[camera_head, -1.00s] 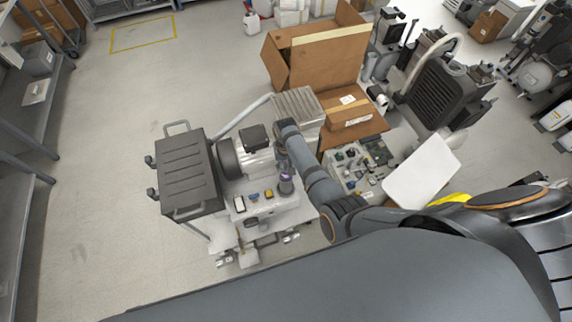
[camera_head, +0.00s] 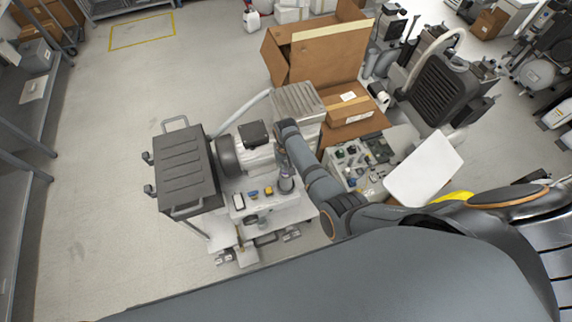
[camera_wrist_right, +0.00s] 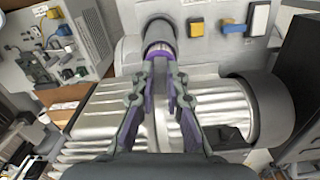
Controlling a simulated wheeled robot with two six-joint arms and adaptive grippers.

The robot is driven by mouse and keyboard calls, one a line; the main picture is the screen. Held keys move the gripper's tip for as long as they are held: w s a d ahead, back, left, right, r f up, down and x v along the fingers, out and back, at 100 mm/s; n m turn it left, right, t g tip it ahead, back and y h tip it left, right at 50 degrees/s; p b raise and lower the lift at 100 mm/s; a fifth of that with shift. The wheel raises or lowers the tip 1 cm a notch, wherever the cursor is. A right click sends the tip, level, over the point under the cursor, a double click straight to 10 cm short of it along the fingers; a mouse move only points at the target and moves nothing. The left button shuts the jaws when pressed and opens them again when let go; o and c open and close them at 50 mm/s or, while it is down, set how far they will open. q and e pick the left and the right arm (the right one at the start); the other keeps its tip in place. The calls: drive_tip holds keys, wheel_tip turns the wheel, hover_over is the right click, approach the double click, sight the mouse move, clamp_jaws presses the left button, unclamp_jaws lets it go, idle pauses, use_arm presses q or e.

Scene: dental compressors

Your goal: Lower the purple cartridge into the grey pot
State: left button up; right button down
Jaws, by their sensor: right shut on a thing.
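The purple cartridge (camera_wrist_right: 158,54) shows in the right wrist view as a purple band with a pale part, between the fingertips of my right gripper (camera_wrist_right: 160,72). The gripper is shut on it. The grey pot (camera_wrist_right: 158,27) is a dark grey round cup just beyond the cartridge, and the two overlap in this view. I cannot tell how far the cartridge is inside the pot. In the head view the grey pot (camera_head: 286,185) stands on the pale machine panel, with my right gripper (camera_head: 283,166) right at it. My left gripper is not in view.
Blue and yellow switches (camera_wrist_right: 232,27) sit beside the pot. A dark grey box (camera_head: 188,172) stands left, an open cardboard box (camera_head: 325,60) behind. Floor at left is clear.

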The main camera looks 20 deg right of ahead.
drive_tip(key=shift+f+b, duration=1)
drive_tip(key=shift+f, duration=0.45)
drive_tip(key=shift+f, duration=0.1)
drive_tip(key=c, duration=1.3)
unclamp_jaws()
drive_tip(key=shift+r, duration=0.25)
wheel_tip(320, 180, up, 12)
drive_tip(key=shift+f, duration=0.25)
